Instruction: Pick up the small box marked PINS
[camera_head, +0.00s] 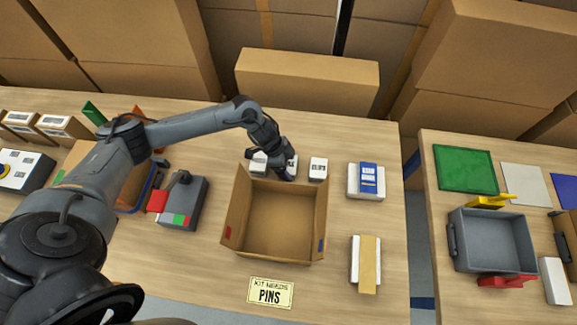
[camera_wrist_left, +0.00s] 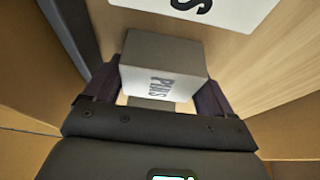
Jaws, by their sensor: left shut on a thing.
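The small box marked PINS (camera_wrist_left: 165,62) is a white-grey block between the dark fingers of my left gripper (camera_wrist_left: 160,88) in the left wrist view. The gripper is shut on it, and the lettering faces the camera. In the head view my left gripper (camera_head: 284,171) is at the row of small white boxes behind the open carton and covers part of the held box (camera_head: 292,163). I cannot tell whether the box still touches the table. My right gripper is not in view.
A small white box stands on each side of the gripper, left (camera_head: 258,164) and right (camera_head: 318,168). The open carton (camera_head: 232,215) is just in front. A card reading KIT NEEDS PINS (camera_head: 270,292) lies nearer. A grey tray (camera_head: 490,240) stands on the right table.

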